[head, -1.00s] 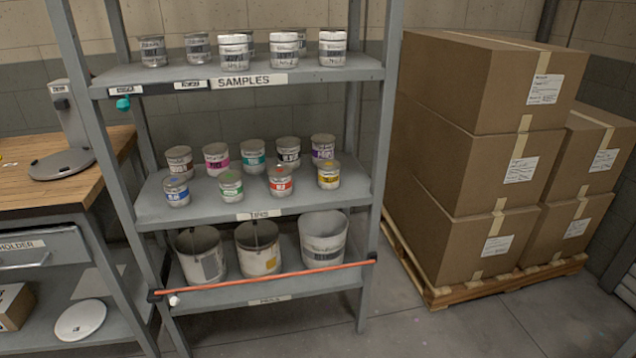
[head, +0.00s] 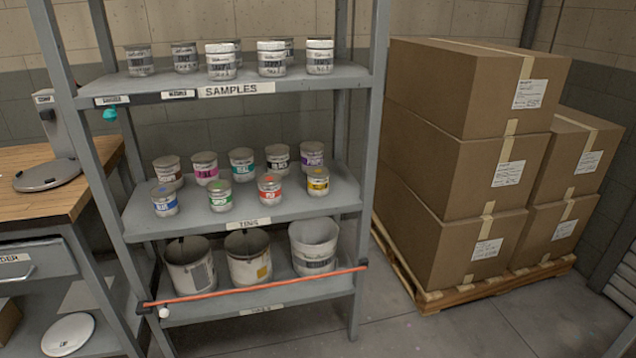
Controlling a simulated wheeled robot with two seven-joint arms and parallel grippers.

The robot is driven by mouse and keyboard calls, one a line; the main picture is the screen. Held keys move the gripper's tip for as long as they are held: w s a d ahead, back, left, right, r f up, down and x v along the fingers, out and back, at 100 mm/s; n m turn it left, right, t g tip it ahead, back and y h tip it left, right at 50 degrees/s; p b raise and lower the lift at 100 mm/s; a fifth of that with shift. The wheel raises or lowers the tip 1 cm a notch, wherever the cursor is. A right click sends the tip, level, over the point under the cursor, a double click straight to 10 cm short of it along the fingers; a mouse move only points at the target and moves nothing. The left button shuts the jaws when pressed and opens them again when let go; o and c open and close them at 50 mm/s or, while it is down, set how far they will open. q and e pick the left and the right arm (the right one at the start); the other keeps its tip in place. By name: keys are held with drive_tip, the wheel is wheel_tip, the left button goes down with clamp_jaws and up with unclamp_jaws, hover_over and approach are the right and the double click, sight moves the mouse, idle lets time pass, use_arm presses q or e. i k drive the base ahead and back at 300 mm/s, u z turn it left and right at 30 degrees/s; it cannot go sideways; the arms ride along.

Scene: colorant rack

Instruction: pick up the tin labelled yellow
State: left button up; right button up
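The tin with the yellow label (head: 318,182) stands upright at the right end of the front row on the middle shelf (head: 340,197). It is small and grey with a yellow band. A tin with a red label (head: 269,187) stands to its left, and a tin with a purple label (head: 312,153) stands behind it. Neither of my grippers shows in the head view.
Sample tins stand on the top shelf (head: 225,90). Three pails, one of them a white pail (head: 314,247), stand on the bottom shelf behind a red bar (head: 255,287). Stacked boxes (head: 470,150) on a pallet stand right. A wooden bench (head: 60,195) is left. Floor is clear in front.

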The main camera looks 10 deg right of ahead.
sight(318, 176)
drive_tip(key=z, duration=0.15)
drive_tip(key=k, duration=0.35)
drive_tip(key=u, duration=0.95)
drive_tip(key=i, duration=1.1)
drive_tip(key=z, duration=0.1)
